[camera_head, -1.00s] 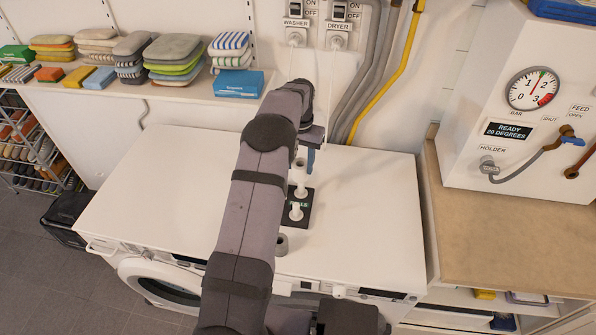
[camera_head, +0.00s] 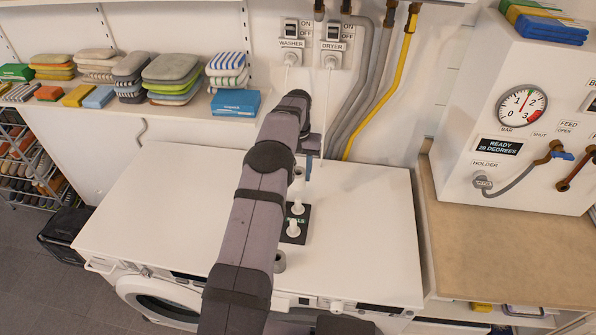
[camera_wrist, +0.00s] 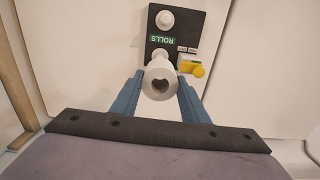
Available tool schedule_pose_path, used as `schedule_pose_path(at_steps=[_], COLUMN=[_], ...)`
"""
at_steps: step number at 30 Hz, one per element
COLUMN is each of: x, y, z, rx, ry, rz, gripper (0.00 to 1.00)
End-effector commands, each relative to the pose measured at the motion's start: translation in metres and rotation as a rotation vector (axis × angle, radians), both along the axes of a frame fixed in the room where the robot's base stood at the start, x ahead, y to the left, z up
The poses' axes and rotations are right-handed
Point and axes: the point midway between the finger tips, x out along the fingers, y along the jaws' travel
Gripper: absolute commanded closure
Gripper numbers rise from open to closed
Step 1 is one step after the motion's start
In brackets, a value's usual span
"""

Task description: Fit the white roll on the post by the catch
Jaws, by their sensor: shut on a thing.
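My gripper (camera_wrist: 160,81) is shut on the white roll (camera_wrist: 160,89), with one blue finger on each side. The roll's open end and its hole face the wrist camera. In the head view the roll (camera_head: 299,173) shows partly beside my arm, behind the dark board (camera_head: 304,226). The board, marked ROLLS (camera_wrist: 151,49), carries two white posts, one (camera_wrist: 165,19) at the far end and one (camera_wrist: 160,53) just beyond the roll. The yellow catch (camera_wrist: 199,71) sits beside the board, right of the roll. The roll's lower end is hidden.
The board stands on the white washer top (camera_head: 365,220), which is clear on both sides. A grey ring-shaped piece (camera_head: 279,262) is at the front edge. A shelf of folded cloths (camera_head: 170,75) and wall pipes (camera_head: 385,85) are behind. A white machine (camera_head: 520,120) is at right.

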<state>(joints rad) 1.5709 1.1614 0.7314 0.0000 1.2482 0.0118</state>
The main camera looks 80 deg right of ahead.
Motion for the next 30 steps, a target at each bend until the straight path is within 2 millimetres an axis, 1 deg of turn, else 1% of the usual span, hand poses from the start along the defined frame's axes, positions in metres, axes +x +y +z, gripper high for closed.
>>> schedule_pose_path(at_steps=[8, 21, 30], x=[0.0, 0.0, 0.0], y=[0.0, 0.0, 0.0], z=[-0.016, -0.05, -0.058], rx=[0.002, 0.001, 0.001], ry=[0.0, 0.0, 0.0], rz=[0.0, 0.0, -0.001], gripper=[0.86, 0.86, 0.86])
